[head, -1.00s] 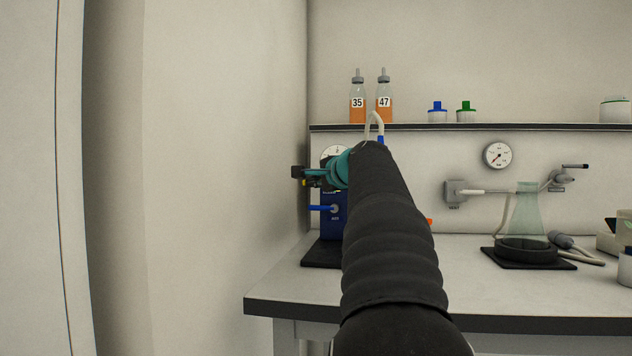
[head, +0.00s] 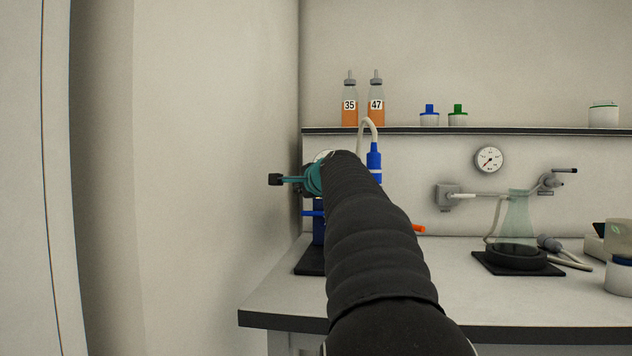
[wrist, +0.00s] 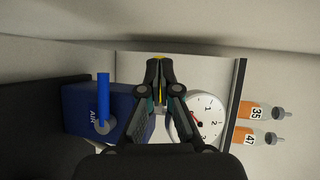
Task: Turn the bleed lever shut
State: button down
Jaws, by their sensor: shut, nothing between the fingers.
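A blue lever (head: 312,213) sticks out to the left from the front of a blue unit (head: 318,235), mostly hidden behind my arm. In the wrist view the blue lever (wrist: 103,92) sits on a grey pivot, on the blue unit's face (wrist: 75,104) marked "AIR". An orange handle (head: 419,229) shows just right of my arm. I cannot tell from the labels which is the bleed lever. My gripper (wrist: 156,66) is shut and empty, to the right of the blue lever in the wrist view and apart from it.
A round gauge (wrist: 198,118) is close by my gripper. A blue fitting with a white hose (head: 374,160) rises behind my arm. Bottles 35 (head: 349,107) and 47 (head: 376,107) stand on the shelf. The left wall is close.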

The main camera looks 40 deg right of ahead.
jog(key=shift+w+p, duration=0.5)
jog(key=shift+w, duration=0.25)
jog(key=shift+w+d, duration=0.1)
jog(key=shift+w, duration=0.05)
dwell(0.3)
jog(key=s+a+r, duration=0.2)
jog(key=s+a, duration=0.7)
jog(key=a, duration=0.1)
jog(key=shift+s+r, duration=0.3)
jog(key=shift+r, duration=0.05)
